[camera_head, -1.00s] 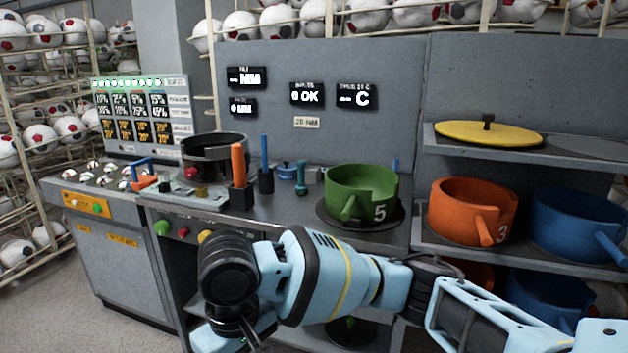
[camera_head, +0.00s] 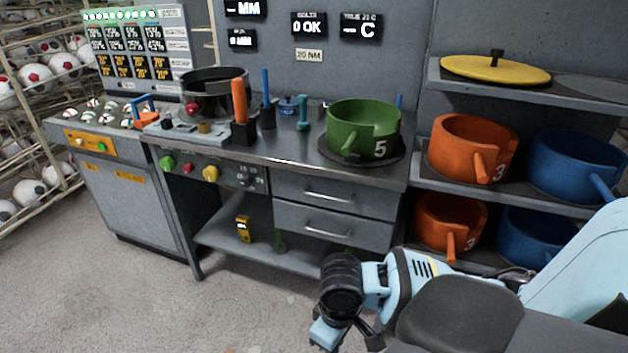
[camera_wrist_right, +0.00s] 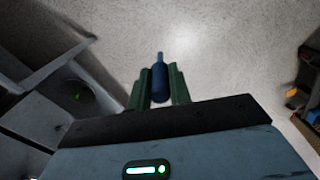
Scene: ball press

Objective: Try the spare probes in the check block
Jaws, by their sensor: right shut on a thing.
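A blue, narrow-necked piece (camera_wrist_right: 160,82), probe-like, is held between the green fingers of my right gripper (camera_wrist_right: 158,88) in the right wrist view, above the floor. In the head view my right gripper (camera_head: 348,338) is low in front of the bench; its fingers and the held piece are not clear there. On the bench, an orange-handled tool (camera_head: 239,100) stands upright in a black block (camera_head: 244,132). A blue-handled tool (camera_head: 265,88) stands upright beside it in a dark holder. A teal piece (camera_head: 303,112) stands to their right. I cannot tell which block is the check block. My left gripper is out of view.
A green pot (camera_head: 363,125) sits on a dark disc at the bench's right. Orange pots (camera_head: 472,148) and blue pots (camera_head: 572,165) fill the right shelves. Two drawers (camera_head: 330,196) are closed. A yellow piece (camera_head: 243,228) stands on the low shelf. Floor at front left is clear.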

